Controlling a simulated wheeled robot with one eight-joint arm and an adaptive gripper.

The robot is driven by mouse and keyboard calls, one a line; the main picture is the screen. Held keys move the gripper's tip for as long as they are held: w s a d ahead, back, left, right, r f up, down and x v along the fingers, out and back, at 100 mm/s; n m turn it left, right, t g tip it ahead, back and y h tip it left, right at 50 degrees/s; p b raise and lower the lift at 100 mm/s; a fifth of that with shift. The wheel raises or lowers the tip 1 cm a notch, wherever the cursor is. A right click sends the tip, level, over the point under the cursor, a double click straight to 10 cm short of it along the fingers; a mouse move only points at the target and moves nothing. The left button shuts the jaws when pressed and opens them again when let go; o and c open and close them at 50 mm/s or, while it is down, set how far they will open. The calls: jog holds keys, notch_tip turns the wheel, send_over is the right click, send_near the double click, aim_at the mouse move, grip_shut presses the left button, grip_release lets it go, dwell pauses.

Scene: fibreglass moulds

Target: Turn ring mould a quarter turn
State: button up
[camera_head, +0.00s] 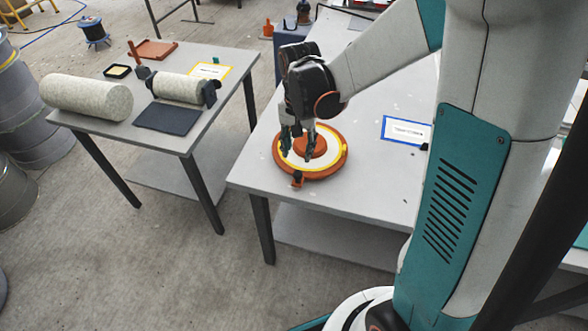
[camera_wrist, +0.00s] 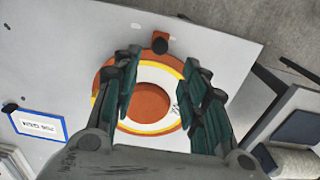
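The ring mould (camera_head: 331,163) is an orange-brown round disc with a yellow ring, a white inner band and a raised orange centre. It lies flat on the grey table near its left front corner, and it also shows in the wrist view (camera_wrist: 151,78). A small orange lug (camera_head: 297,179) sticks out at its near edge and shows at the top in the wrist view (camera_wrist: 160,44). My gripper (camera_head: 309,151) points down over the mould. In the wrist view its two green-padded fingers (camera_wrist: 155,97) are spread wide on either side of the raised centre. Contact with the mould cannot be told.
A blue-framed card (camera_head: 406,131) lies right of the mould on the grey table (camera_head: 262,158). A second table (camera_head: 204,131) at left holds a pale roll (camera_head: 87,96), a smaller roll (camera_head: 176,87), a dark mat (camera_head: 168,118) and a yellow-framed card (camera_head: 211,70). Floor shows between the tables.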

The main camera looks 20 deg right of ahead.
aim_at(298, 173)
notch_tip(298, 173, down, 12)
jog(key=b, duration=0.3)
jog(key=shift+r, duration=0.15)
grip_shut()
